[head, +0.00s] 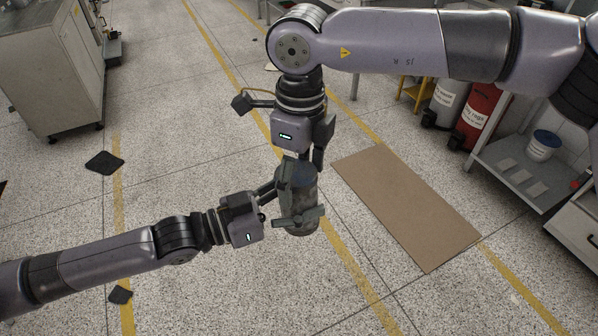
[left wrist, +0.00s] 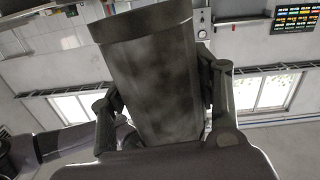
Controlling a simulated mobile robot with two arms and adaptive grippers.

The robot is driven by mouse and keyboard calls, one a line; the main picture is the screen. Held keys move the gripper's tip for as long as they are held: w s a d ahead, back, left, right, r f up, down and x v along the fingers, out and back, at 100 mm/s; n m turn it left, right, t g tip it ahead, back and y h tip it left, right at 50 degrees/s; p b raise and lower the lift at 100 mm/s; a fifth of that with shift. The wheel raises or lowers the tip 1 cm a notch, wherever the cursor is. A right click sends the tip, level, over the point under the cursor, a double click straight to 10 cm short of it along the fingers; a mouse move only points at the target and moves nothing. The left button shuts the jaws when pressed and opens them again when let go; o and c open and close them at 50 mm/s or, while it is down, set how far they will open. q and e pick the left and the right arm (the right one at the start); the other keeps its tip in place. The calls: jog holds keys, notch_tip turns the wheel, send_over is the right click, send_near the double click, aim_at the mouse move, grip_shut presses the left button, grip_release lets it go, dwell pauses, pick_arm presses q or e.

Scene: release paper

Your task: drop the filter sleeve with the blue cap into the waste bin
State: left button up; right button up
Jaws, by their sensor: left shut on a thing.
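In the left wrist view the sleeve (left wrist: 155,85) fills the space between the fingers. My right gripper (head: 302,168) points down at the sleeve's top, its fingers close around or beside the cap; whether they touch it is hidden. A grey bin (head: 448,100) and a red bin (head: 481,112) stand at the upper right, with labels too small to read surely.
A flat brown sheet (head: 405,207) lies on the floor right of the sleeve. A grey shelf unit (head: 500,172) at the right bears a white bucket with a blue top (head: 542,146). A grey cabinet (head: 55,75) stands upper left. Dark scraps lie on the left floor.

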jog(key=c, duration=0.9)
pick_arm(q)
jog(key=o, duration=1.4)
pick_arm(e)
jog(key=shift+c, duration=1)
pick_arm(q)
jog(key=shift+a, duration=0.1)
